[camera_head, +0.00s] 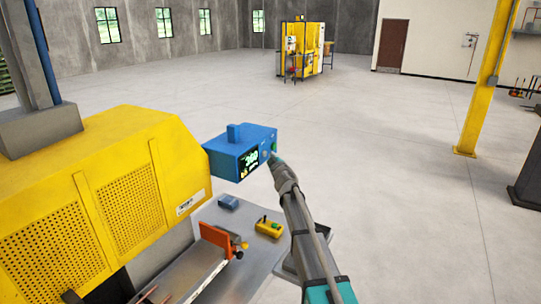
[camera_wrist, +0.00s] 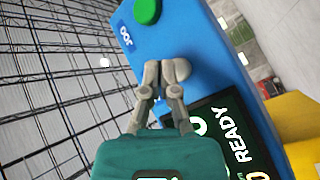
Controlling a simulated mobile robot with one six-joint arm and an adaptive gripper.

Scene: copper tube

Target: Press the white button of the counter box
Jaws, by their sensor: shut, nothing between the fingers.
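The blue counter box (camera_head: 232,149) is fixed at the right end of the yellow machine, its lit screen (camera_head: 249,163) facing the front. In the wrist view its blue face (camera_wrist: 190,35) is tilted, with a green button (camera_wrist: 147,12) at the top and the screen (camera_wrist: 235,140) reading READY. My gripper (camera_wrist: 166,72) is shut and empty, its fingertips over the face between green button and screen. In the head view my gripper (camera_head: 275,161) is at the box's right end. Contact cannot be told.
The yellow machine (camera_head: 120,135) fills the left. A yellow post (camera_head: 487,85) stands at right. The floor between is clear.

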